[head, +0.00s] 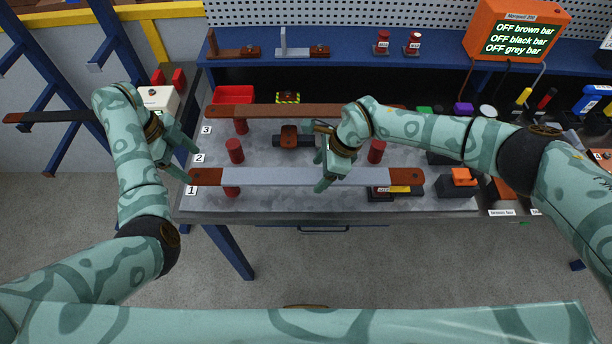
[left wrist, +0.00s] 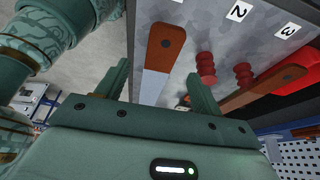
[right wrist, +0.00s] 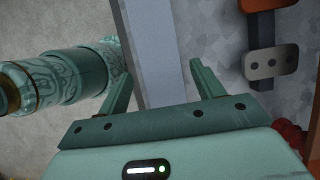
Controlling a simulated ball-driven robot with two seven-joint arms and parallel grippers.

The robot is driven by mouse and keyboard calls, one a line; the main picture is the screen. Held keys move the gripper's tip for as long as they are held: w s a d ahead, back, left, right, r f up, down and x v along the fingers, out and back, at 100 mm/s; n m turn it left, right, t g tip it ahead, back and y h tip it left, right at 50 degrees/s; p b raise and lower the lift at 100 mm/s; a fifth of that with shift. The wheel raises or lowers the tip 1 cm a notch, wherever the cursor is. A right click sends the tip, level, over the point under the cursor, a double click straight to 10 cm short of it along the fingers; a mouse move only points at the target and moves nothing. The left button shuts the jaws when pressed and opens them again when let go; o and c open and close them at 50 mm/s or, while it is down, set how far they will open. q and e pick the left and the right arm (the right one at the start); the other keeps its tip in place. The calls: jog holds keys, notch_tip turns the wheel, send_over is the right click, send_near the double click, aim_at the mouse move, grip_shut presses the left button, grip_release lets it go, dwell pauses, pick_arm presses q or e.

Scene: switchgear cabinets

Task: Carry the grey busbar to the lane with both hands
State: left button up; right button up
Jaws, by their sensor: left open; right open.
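The grey busbar (head: 290,177), with copper-brown ends, lies along the front of the grey bench beside label 1, over red insulators. My left gripper (head: 188,163) is open near its left end; in the left wrist view the bar (left wrist: 153,87) shows between the open fingers (left wrist: 160,85). My right gripper (head: 321,172) is open at the bar's middle; in the right wrist view the grey bar (right wrist: 156,50) runs between its fingers (right wrist: 160,80). Neither gripper holds it. I cannot tell how deep the fingers sit around the bar.
A brown bar (head: 280,111) lies further back by label 3. A black bar (head: 50,116) rests on the blue rack at the left. Red insulators (head: 235,151) stand between the bars. An orange display (head: 517,35) reads OFF for brown, black and grey bars.

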pick_arm(q)
jog(key=v, duration=0.7)
pick_arm(e)
jog(key=v, duration=1.2)
